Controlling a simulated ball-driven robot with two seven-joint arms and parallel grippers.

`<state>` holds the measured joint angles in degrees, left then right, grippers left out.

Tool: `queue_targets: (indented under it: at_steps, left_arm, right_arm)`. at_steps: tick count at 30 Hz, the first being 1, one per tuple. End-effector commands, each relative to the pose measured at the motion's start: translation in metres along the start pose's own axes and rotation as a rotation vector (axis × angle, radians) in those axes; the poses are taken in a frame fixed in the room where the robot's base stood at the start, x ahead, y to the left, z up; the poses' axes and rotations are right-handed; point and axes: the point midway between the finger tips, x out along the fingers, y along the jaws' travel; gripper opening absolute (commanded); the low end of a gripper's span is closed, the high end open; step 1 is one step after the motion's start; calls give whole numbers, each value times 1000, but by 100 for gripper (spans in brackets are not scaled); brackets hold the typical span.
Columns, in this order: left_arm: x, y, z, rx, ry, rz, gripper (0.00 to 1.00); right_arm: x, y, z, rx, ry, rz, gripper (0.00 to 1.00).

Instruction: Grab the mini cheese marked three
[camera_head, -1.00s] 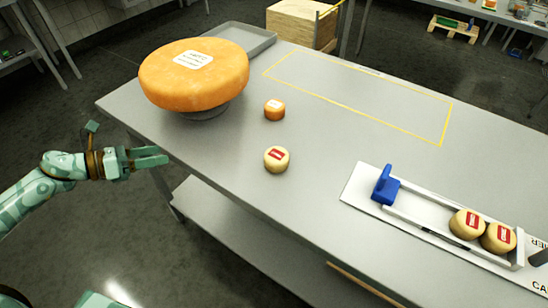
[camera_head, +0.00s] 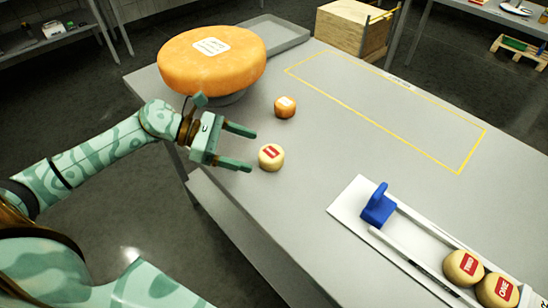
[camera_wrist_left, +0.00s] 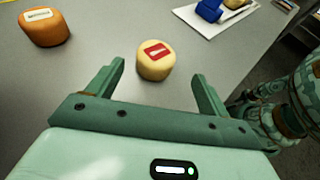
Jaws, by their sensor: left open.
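A small pale cheese (camera_head: 271,158) with a red label stands on the grey table near its front edge. It also shows in the left wrist view (camera_wrist_left: 155,62), ahead of my fingers; its label is too small to read. My left gripper (camera_head: 251,150) is open and empty, its fingertips pointing at this cheese and just short of it. In the left wrist view the open fingers (camera_wrist_left: 159,70) frame the cheese from either side. Two more pale cheeses with red labels sit in the white rack: one apparently reads TWO (camera_head: 463,268), the other ONE (camera_head: 498,291).
A small orange cheese (camera_head: 285,107) with a white label stands behind the pale one. A large orange wheel (camera_head: 211,60) is at the back left, with a grey tray (camera_head: 283,43) behind it. The white rack (camera_head: 349,209) has a blue pusher (camera_head: 379,207). The yellow outlined area is empty.

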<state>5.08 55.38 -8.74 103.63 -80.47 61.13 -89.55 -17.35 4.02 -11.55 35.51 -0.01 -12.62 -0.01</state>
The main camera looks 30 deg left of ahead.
Motion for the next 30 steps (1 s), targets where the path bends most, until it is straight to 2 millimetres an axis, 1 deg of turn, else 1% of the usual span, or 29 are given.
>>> queue_targets:
  at_steps: [1,3,8,12,15,18,24,25,26,27,30]
  left_arm:
    - [8,1,0,0,-3,1,80]
    - [16,0,0,-1,-1,1,80]
    - [28,2,-2,-2,-1,1,80]
    - [52,7,-6,-3,-3,1,80]
    - [66,7,-5,-4,-3,0,80]
    - [73,7,-5,-2,-1,0,80]
    - [73,7,-5,-3,1,1,80]
    - [73,7,-5,-3,0,1,74]
    - [73,7,-5,-3,0,1,66]
    - [73,7,-5,-3,0,1,55]
    - [73,7,-5,-3,0,1,29]
  right_arm:
    - [1,0,0,0,-1,0,36]
    - [1,1,1,-1,-2,1,36]
    - [3,4,2,-2,-4,4,36]
    - [8,4,4,-2,-8,4,36]
    - [8,5,4,-3,-8,5,36]
    - [9,7,3,-3,-7,8,36]
    - [8,10,3,-3,-7,11,36]
    - [8,10,3,-3,-7,11,36]
    - [8,10,3,-3,-7,11,36]
    - [8,10,3,-3,-7,11,36]
    - [8,10,3,-2,-7,11,36]
